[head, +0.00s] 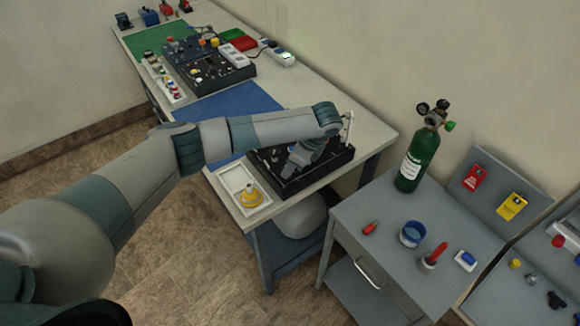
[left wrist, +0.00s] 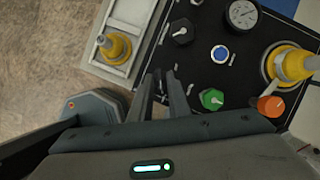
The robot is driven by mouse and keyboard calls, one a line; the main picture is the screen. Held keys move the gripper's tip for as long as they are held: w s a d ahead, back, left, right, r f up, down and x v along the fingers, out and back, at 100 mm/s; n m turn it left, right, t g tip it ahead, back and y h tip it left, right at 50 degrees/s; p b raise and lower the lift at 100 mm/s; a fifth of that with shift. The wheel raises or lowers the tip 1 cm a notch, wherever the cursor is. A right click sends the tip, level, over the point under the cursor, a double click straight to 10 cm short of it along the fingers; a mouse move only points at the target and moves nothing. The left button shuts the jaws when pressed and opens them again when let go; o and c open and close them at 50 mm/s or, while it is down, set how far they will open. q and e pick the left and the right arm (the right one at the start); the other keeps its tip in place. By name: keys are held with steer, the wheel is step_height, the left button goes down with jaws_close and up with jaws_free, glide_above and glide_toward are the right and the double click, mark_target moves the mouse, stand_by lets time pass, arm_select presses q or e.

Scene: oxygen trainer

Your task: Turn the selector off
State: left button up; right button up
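The black trainer panel (head: 338,160) stands at the near end of the long bench, partly hidden by my left arm. In the left wrist view the panel (left wrist: 205,75) carries a black knob (left wrist: 182,30) with a white pointer line, which looks like the selector. My left gripper (left wrist: 161,76) is over the panel's edge, its fingers a little apart with nothing clearly between them. The knob is beyond the fingertips and apart from them. In the head view the left gripper (head: 292,168) points down at the panel, its fingertips hard to see. My right gripper is out of view.
Beside the black knob are a gauge (left wrist: 242,14), blue button (left wrist: 220,53), green knob (left wrist: 212,99), orange knob (left wrist: 271,105) and yellow fitting (left wrist: 292,65). A white tray (head: 228,178) holds a yellow piece. A green cylinder (head: 419,160) stands on the grey cabinet (head: 375,205).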

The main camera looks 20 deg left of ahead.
arm_select(q)
jaws_close()
